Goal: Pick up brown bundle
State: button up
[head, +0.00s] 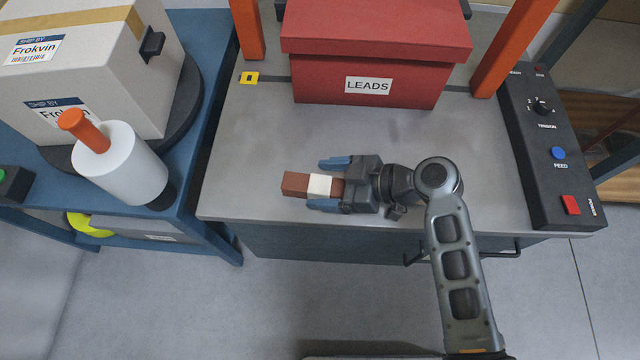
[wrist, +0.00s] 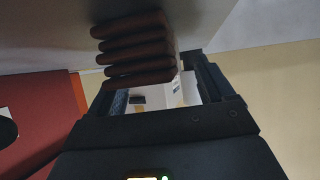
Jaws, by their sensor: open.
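The brown bundle (head: 295,184) has a white band (head: 320,185) around its middle and lies along the line of my gripper over the grey worktop. My gripper (head: 319,183) is open, with one blue finger on the far side of the bundle and one on the near side. Gaps show between the fingers and the bundle. The bundle's rear end is partly hidden by my gripper.
A red box marked LEADS (head: 372,60) stands behind, between orange posts (head: 512,45). A black control panel (head: 548,150) is at the right. A blue bench (head: 205,110) at the left holds a carton (head: 85,65) and a white roll (head: 120,165). The worktop (head: 250,140) left of the bundle is clear.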

jog(key=shift+c, duration=0.4)
jog(key=c, duration=1.2)
jog(key=shift+r, duration=0.1)
